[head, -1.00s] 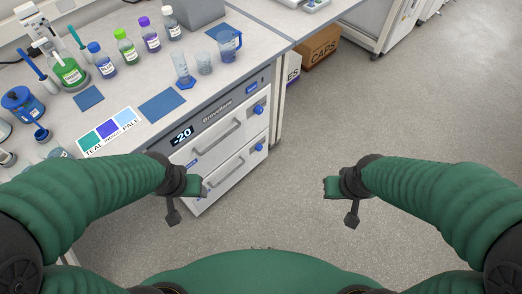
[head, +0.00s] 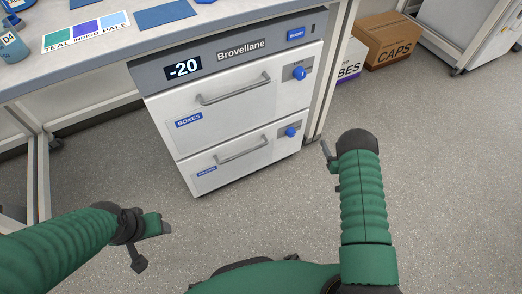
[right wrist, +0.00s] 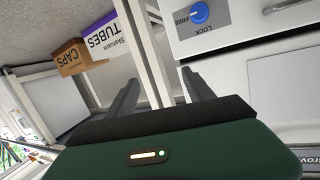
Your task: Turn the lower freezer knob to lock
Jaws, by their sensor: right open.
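The freezer (head: 235,105) stands under the bench with two white drawers, both shut. The lower knob (head: 290,132) is blue and sits at the right end of the lower drawer; its pointer is too small to read. A similar upper knob (head: 299,73) sits above it. My right gripper (head: 328,155) is to the right of the lower knob, apart from it. In the right wrist view its fingers (right wrist: 158,92) are spread and empty. A blue knob (right wrist: 200,12) with LOCK and FREE marks lies beyond them; I cannot tell which one. My left gripper (head: 150,240) hangs low at left, away from the freezer.
Bar handles cross the upper drawer (head: 233,90) and lower drawer (head: 240,152). A bench leg (head: 328,85) stands right of the freezer. The floor (head: 220,220) in front is clear.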

